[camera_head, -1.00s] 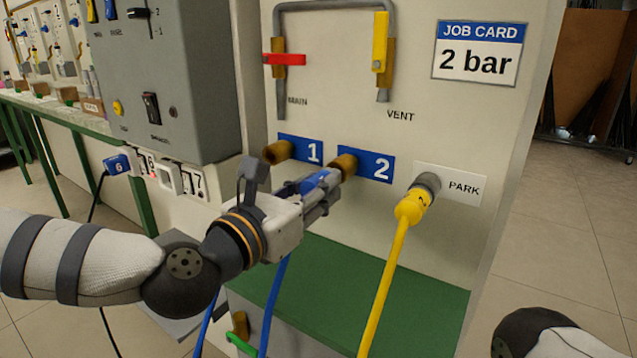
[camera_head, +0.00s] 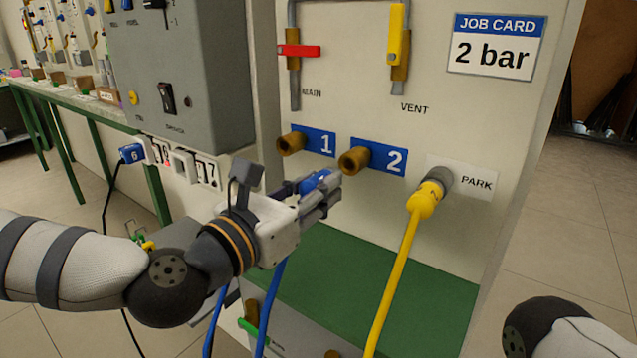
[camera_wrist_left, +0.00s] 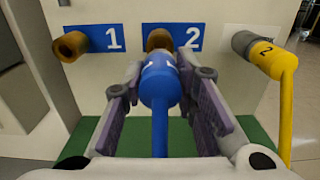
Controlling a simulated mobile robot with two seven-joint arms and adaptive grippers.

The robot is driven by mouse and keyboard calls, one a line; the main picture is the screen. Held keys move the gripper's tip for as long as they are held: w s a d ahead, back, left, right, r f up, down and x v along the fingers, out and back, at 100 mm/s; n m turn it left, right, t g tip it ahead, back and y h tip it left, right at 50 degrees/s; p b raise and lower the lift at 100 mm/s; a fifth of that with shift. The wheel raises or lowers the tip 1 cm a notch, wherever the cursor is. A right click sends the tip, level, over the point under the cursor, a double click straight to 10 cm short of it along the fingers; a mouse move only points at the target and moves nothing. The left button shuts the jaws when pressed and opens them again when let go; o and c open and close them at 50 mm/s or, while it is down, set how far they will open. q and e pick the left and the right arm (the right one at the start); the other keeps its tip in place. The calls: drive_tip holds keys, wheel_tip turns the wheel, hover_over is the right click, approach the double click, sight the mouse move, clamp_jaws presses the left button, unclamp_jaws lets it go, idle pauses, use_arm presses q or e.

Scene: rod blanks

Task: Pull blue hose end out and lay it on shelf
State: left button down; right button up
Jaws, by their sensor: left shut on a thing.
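The blue hose end (camera_head: 316,181) is held between the fingers of my left gripper (camera_head: 325,196), which is shut on it. It also shows in the left wrist view (camera_wrist_left: 160,80), in front of brass port 2 (camera_wrist_left: 159,40). In the head view, port 2 (camera_head: 353,160) shows its open mouth, with the hose end apart from it, to the lower left. The blue hose (camera_head: 270,302) hangs down from my gripper. The green shelf (camera_head: 335,275) lies below the ports, bare on top where visible. My right gripper is out of view.
Brass port 1 (camera_head: 291,143) is empty. A yellow hose (camera_head: 395,285) is plugged at the PARK socket (camera_head: 440,177) and runs down across the shelf's right part. A grey box (camera_head: 190,70) stands at the left.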

use_arm(q)
drive_tip(key=shift+s+a, duration=0.1)
drive_tip(key=shift+s, duration=0.05)
drive_tip(key=shift+p+v, duration=0.5)
drive_tip(key=shift+v, duration=2.45)
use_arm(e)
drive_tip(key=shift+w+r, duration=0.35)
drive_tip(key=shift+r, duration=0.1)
